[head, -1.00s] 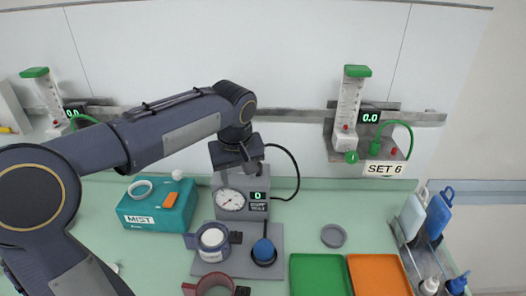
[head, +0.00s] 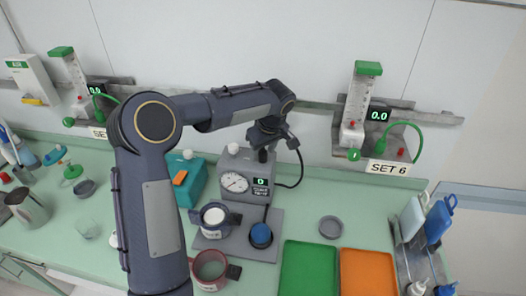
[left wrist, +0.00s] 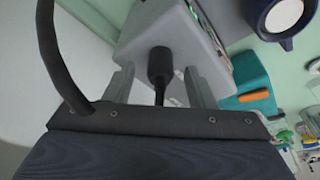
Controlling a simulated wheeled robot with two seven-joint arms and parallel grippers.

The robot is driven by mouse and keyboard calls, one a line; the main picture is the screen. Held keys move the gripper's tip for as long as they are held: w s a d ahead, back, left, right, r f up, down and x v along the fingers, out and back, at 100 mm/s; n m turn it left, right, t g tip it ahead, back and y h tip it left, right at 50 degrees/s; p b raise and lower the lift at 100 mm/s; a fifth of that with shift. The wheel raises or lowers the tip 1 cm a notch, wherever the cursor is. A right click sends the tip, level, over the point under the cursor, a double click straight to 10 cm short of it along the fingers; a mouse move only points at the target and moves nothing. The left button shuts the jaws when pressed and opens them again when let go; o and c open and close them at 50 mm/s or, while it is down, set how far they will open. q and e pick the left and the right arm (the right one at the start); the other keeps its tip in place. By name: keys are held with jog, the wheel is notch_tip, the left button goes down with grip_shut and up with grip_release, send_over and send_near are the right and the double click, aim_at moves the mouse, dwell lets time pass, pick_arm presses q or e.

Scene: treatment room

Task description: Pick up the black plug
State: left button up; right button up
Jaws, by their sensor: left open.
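The black plug (left wrist: 160,63) stands on the top of a grey gauge box (head: 232,162) with a round dial and a small green display. My left gripper (left wrist: 157,76) is open, with one finger on each side of the plug and a visible gap to it. In the head view my left gripper (head: 264,146) points down over the right part of the box's top. The plug is small and dark there, mostly hidden by the gripper. A black cable (head: 298,168) loops at the box's right side. My right gripper is not in view.
A teal box (head: 192,184) stands left of the gauge box. Green (head: 309,270) and orange (head: 367,272) trays lie front right. A flowmeter (head: 360,105) hangs on the wall rail.

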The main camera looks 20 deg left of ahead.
pick_arm(q)
jog(key=shift+f, duration=0.4)
jog(key=shift+c, duration=0.3)
jog(key=c, duration=1)
jog(key=shift+r, duration=0.2)
